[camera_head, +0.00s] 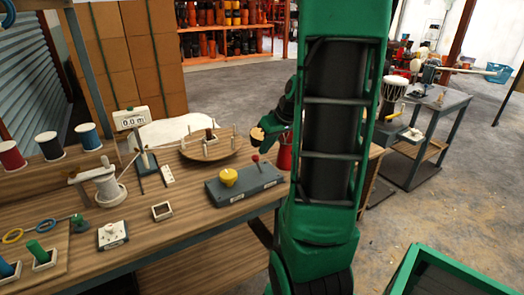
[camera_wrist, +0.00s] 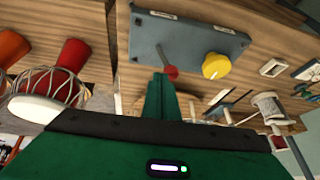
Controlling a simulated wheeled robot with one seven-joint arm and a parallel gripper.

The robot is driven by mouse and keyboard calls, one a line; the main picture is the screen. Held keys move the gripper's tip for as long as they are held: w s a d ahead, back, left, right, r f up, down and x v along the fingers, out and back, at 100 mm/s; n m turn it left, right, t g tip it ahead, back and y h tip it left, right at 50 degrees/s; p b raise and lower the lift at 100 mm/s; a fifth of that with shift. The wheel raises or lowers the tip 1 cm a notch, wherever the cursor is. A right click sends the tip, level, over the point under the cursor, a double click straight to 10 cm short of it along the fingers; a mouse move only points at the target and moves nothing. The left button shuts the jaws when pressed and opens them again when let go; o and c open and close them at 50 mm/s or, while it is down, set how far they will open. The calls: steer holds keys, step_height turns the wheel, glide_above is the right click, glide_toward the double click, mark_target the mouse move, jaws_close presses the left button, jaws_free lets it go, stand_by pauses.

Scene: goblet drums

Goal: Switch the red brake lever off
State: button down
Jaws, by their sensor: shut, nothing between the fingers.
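The red brake lever (camera_head: 255,158) is a thin stem with a red ball, standing on a grey control box (camera_head: 212,192) near the right end of the wooden bench. A yellow knob (camera_head: 229,176) sits on the same box. In the wrist view, which looks upside down, the red ball (camera_wrist: 171,72) shows just beside the fingertips of my gripper (camera_wrist: 159,78). The green fingers are shut and empty. I cannot tell whether they touch the ball. In the head view my gripper (camera_head: 269,124) is partly hidden by my arm, above and beyond the box.
A red goblet drum (camera_head: 285,152) stands beyond the bench end; it shows in the wrist view too (camera_wrist: 68,58). A wooden tray (camera_head: 208,151), spools (camera_head: 107,186) and a white meter (camera_head: 130,118) are on the bench. Another bench (camera_head: 434,110) stands at the right.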

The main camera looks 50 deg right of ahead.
steer(key=v, duration=1.1)
steer(key=shift+w+a, duration=0.1)
steer(key=shift+w, duration=0.05)
steer(key=s+a+f+m+g, duration=0.2)
steer(key=s+a+f+g, duration=0.1)
steer(key=s+a, duration=0.4)
steer(key=s+a+f+m+g, duration=0.2)
steer(key=s+a+f, duration=0.2)
steer(key=s+a, duration=0.4)
steer(key=shift+s+a+f+g, duration=0.2)
steer(key=shift+a+g, duration=0.2)
steer(key=shift+a, duration=0.55)
steer(key=shift+w, duration=0.15)
steer(key=shift+w+f, duration=0.25)
steer(key=shift+w, duration=0.25)
